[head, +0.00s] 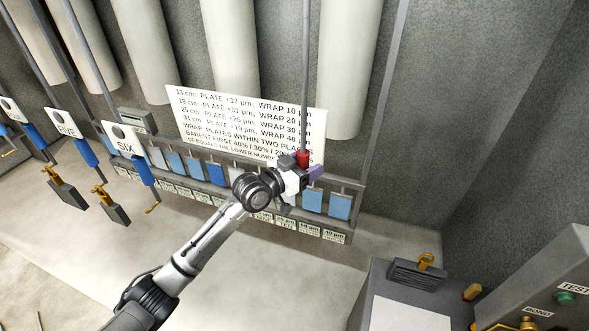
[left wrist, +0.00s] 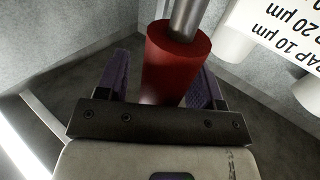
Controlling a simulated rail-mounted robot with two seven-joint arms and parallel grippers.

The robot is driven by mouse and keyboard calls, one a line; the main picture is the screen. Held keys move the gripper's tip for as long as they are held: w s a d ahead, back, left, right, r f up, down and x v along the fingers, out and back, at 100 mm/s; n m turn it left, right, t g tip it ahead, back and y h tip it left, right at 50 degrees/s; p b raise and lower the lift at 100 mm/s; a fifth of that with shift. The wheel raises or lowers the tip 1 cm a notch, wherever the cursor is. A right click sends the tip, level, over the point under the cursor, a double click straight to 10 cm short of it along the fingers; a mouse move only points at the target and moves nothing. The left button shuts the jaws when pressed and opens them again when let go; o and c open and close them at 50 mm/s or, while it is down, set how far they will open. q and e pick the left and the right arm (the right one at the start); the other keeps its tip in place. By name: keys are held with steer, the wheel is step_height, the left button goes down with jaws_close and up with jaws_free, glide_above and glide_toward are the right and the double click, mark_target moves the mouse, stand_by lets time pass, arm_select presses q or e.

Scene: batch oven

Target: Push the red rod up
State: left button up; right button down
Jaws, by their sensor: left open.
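The red rod (head: 303,158) shows as a short red cylinder on a thin grey vertical pole, in front of the white sign. In the left wrist view the red rod (left wrist: 172,62) stands between the two purple fingers, with the grey pole rising from its top. My left gripper (head: 302,169) is open around the red rod, one finger on each side. A gap shows beside the rod in the left wrist view; I cannot tell whether either finger touches it. The rod's lower end is hidden by the gripper. My right gripper is not in view.
A rack of blue plates (head: 216,174) runs behind my left arm, below the printed sign (head: 245,115). Numbered tags, including SIX (head: 125,140), hang at the left. A grey cabinet (head: 385,280) and a panel with a green button (head: 566,298) stand at lower right.

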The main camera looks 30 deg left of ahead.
arm_select(q)
steer(key=b+v, duration=0.4)
steer(key=v, duration=0.9)
steer(key=shift+s, duration=0.25)
steer(key=s+a+f+g+y, duration=0.2)
steer(key=s+f+g+y, duration=0.25)
steer(key=f+y, duration=0.3)
steer(key=s+d+f+n+g+p, duration=0.1)
steer(key=s+d+f, duration=0.3)
steer(key=s, duration=0.5)
steer(key=s+d+f+g+p, duration=0.3)
steer(key=s+f, duration=0.4)
steer(key=s, duration=0.3)
steer(key=s+d+f+n+g+p, duration=0.1)
steer(key=s+d+f+g, duration=0.3)
steer(key=s, duration=0.5)
step_height(320, 180, down, 2)
steer(key=shift+s+d+f+n+h+p, duration=0.1)
steer(key=shift+s+d+n+h+p, duration=0.25)
steer(key=shift+d+p, duration=0.5)
